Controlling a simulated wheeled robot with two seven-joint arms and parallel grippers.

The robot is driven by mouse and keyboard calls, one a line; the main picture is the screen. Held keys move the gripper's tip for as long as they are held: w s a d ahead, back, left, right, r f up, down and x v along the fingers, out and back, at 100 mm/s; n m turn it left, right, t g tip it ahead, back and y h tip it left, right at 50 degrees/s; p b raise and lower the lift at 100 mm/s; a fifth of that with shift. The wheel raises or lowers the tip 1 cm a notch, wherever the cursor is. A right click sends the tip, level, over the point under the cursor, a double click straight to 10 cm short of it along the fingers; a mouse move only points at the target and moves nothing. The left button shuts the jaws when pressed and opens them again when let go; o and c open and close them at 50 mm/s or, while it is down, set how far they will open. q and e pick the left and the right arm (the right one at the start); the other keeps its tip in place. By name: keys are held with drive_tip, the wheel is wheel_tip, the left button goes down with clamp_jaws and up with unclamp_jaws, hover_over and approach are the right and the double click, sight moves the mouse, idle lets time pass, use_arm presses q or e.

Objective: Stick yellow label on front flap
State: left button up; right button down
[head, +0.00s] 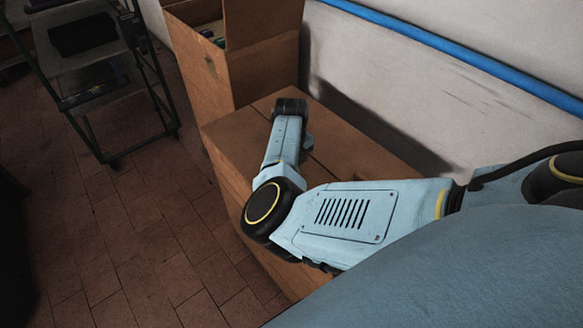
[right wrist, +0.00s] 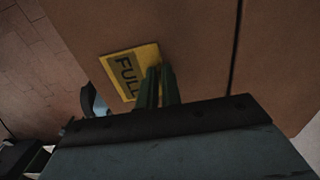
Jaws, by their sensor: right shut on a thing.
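A yellow label (right wrist: 118,69) with the dark word "FULL" shows in the right wrist view. My right gripper (right wrist: 160,75) is shut on the label's right part, its two green fingers close together. The label lies in front of a brown cardboard surface (right wrist: 195,45) with a dark seam on the right; I cannot tell whether it touches. In the head view my right arm reaches over a closed cardboard box (head: 235,130). Its wrist points away from me, and the fingers and label are hidden there. My left gripper is not in view.
A taller open cardboard box (head: 200,75) stands behind the closed one, with some items inside. A dark metal rack (head: 100,85) stands at the upper left. A pale wall with a blue pipe (head: 450,55) runs along the right. The tiled floor (head: 130,230) at left is clear.

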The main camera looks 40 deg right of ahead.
drive_tip(key=shift+s+f, duration=0.1)
drive_tip(key=shift+f, duration=0.1)
drive_tip(key=c, duration=2)
unclamp_jaws()
drive_tip(key=shift+a, duration=0.1)
drive_tip(key=o, duration=1)
drive_tip(key=shift+c, duration=0.2)
drive_tip(key=shift+r, duration=0.1)
